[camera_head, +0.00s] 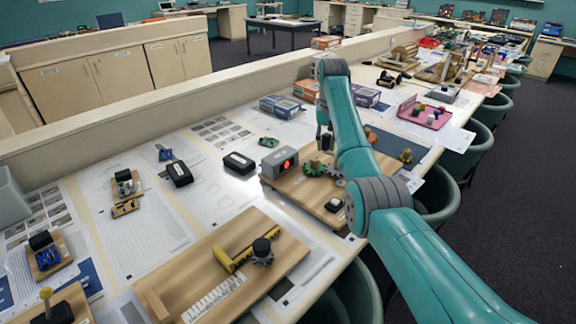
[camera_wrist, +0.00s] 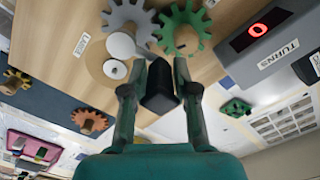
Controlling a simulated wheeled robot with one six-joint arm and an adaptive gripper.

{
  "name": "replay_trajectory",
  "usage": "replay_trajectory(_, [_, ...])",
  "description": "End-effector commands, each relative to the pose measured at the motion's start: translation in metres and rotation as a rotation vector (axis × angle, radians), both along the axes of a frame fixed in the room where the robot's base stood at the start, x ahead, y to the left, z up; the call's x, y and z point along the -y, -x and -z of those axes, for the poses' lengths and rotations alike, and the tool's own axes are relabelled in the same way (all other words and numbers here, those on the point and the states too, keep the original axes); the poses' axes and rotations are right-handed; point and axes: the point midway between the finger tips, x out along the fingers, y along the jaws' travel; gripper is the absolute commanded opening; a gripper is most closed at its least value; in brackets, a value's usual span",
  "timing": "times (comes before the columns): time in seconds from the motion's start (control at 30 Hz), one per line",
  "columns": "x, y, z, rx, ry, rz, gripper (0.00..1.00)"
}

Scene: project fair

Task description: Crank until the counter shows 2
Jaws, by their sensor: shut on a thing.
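The counter, a grey box (camera_head: 280,165), stands on a wooden board (camera_head: 290,190). In the wrist view its label reads TURNS and the red display of the counter (camera_wrist: 258,30) shows 0. A green gear (camera_wrist: 184,28) and a grey gear (camera_wrist: 128,22) lie beside each other on the board. The crank's black handle (camera_wrist: 160,88) sits between the two fingers of my gripper (camera_wrist: 158,78), which is shut on it. In the head view my gripper (camera_head: 326,140) is over the board's back part, and my arm partly hides the gears.
Black boxes (camera_head: 238,163) and a small green part (camera_head: 268,142) lie left of the board. A wooden ruler rig (camera_head: 225,265) lies in front. Loose orange gears (camera_wrist: 88,120) lie on a blue mat (camera_wrist: 50,112). A pink tray (camera_head: 425,113) stands farther right.

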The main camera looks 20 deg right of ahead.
Motion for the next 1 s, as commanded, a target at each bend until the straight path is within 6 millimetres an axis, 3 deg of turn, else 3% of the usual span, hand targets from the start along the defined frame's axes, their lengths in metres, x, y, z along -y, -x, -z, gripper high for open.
replay_trajectory(0.7, [0.001,0.0,0.001,-0.001,0.0,0.0,0.04])
replay_trajectory(1.0, [0.019,-0.008,0.0,-0.002,-0.001,0.001,0.04])
